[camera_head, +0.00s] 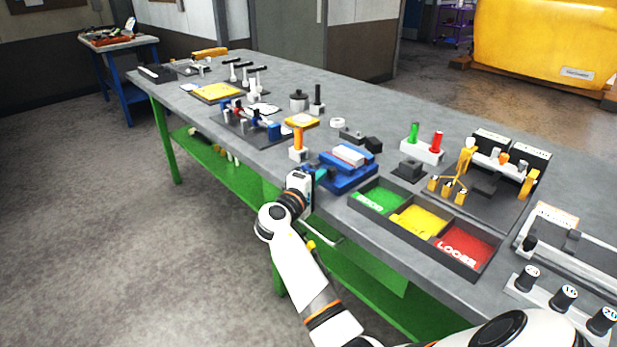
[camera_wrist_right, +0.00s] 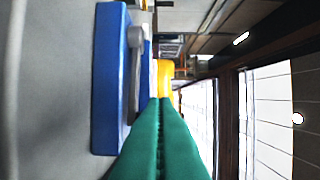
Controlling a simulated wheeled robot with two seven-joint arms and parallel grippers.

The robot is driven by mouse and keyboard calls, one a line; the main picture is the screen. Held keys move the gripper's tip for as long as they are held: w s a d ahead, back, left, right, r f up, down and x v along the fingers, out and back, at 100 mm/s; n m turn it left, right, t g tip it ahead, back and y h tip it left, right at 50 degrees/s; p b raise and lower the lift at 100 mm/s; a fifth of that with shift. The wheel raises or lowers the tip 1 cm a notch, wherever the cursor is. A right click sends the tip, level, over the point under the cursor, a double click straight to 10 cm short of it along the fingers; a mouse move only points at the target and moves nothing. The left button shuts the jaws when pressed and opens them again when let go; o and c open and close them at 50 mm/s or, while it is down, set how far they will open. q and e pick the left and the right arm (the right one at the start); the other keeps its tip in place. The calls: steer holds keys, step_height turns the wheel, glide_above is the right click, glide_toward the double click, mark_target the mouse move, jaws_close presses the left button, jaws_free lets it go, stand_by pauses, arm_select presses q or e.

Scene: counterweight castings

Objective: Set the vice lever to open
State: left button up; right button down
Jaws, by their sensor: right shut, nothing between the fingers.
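The blue vice (camera_head: 350,177) sits at the near edge of the workbench, with a pale block (camera_head: 348,155) on top. It also shows in the right wrist view (camera_wrist_right: 108,80), left of the fingers. There a grey bar with a rounded end (camera_wrist_right: 136,60), perhaps the lever, lies along the blue body. I cannot tell its setting. My right gripper (camera_head: 322,174) is just left of the vice at the bench edge. Its green fingers (camera_wrist_right: 160,105) are shut together and empty, pointing past the vice. Whether they touch it is unclear. My left gripper is not in view.
A tray with green, yellow and red compartments (camera_head: 352,203) lies to the right of the vice. An orange post with a yellow top (camera_head: 301,121) stands behind-left of the gripper. Several fixtures fill the grey bench (camera_head: 385,120). The floor in front (camera_head: 120,250) is clear.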

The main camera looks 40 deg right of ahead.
stand_by(0.3)
steer(key=shift+s+d+r+n+t+p, duration=0.15)
steer(key=shift+d+n+t+p, duration=0.15)
steer(key=shift+p, duration=0.15)
steer(key=shift+s+d+n+t+y+p, duration=0.45)
steer(key=shift+d+t+p, duration=0.2)
steer(key=shift+t, duration=0.25)
steer(key=shift+s+d, duration=0.1)
steer(key=shift+d, duration=0.25)
steer(key=shift+f, duration=0.2)
steer(key=shift+a+b, duration=0.1)
steer(key=shift+b, duration=0.2)
